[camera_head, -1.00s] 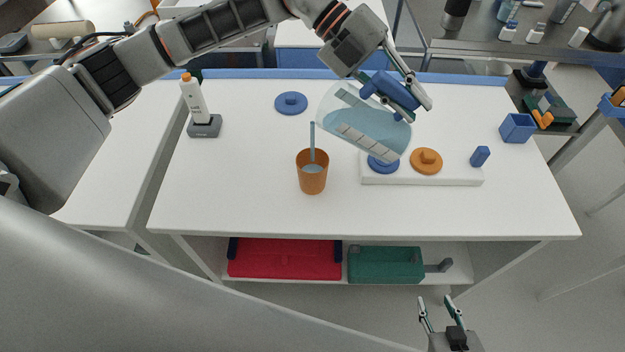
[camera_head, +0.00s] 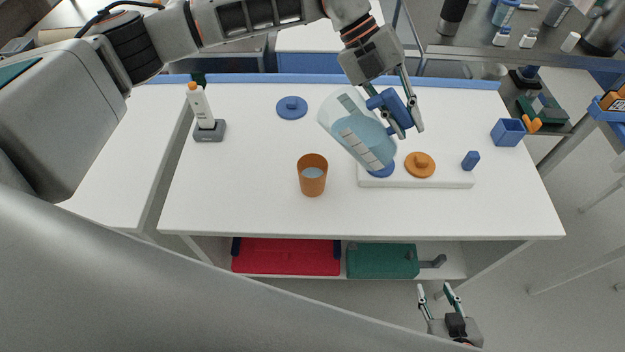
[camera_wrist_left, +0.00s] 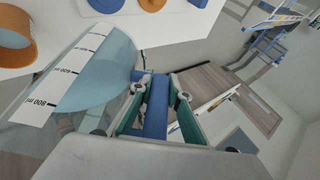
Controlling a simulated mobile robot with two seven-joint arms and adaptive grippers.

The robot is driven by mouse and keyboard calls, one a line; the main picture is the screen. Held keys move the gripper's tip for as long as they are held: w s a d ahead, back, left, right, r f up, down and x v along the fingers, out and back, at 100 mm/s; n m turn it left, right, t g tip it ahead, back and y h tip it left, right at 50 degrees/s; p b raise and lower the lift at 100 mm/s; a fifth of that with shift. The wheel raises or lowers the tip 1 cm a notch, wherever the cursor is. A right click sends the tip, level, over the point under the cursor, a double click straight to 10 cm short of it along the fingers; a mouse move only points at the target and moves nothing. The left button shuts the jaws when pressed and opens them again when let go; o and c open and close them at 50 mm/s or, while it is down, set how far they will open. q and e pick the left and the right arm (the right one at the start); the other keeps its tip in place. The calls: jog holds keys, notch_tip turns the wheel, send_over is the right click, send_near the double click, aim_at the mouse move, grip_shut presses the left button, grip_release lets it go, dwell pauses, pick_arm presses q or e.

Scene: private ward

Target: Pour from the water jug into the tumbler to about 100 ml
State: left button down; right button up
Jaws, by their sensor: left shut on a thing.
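The clear water jug (camera_head: 350,125) with a white scale strip is tilted in the air over the table, its mouth towards the upper left. It holds bluish water. My left gripper (camera_head: 405,132) is shut on its blue handle (camera_head: 388,106); in the left wrist view the gripper (camera_wrist_left: 158,108) grips that handle, and the jug's scale (camera_wrist_left: 62,77) shows. The orange tumbler (camera_head: 312,182) stands upright on the table, left of and nearer than the jug, with some water inside. No stream shows between them. My right gripper (camera_head: 436,290) is open and empty in front of the table.
A blue lid (camera_head: 292,108) lies at the table's back. A white tray (camera_head: 440,180) carries an orange lid (camera_head: 420,165) and a blue piece (camera_head: 471,160). A white bottle (camera_head: 198,103) stands left and a blue box (camera_head: 508,132) right. The table's front is clear.

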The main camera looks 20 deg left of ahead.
aim_at(393, 138)
pick_arm(q)
jog(key=shift+p, duration=0.3)
jog(key=f+y, duration=0.2)
jog(key=y, duration=0.1)
jog(key=a+f+y+p, duration=0.1)
jog(key=f, duration=0.1)
jog(key=shift+s+n+g, duration=0.15)
jog(key=shift+n+g, duration=0.25)
jog(key=shift+a+f+y, duration=0.15)
jog(key=shift+f+y, duration=0.1)
jog(key=shift+y, duration=0.15)
jog(key=shift+a, duration=0.1)
jog(key=shift+s, duration=0.1)
jog(key=shift+s+a+f+n+g+y, duration=0.15)
jog(key=shift+a+f+y, duration=0.2)
jog(key=shift+f, duration=0.2)
jog(key=shift+a+f+n+g+y, duration=0.15)
jog(key=shift+a+f+y, duration=0.05)
jog(key=shift+f+y, duration=0.3)
jog(key=shift+r, duration=0.15)
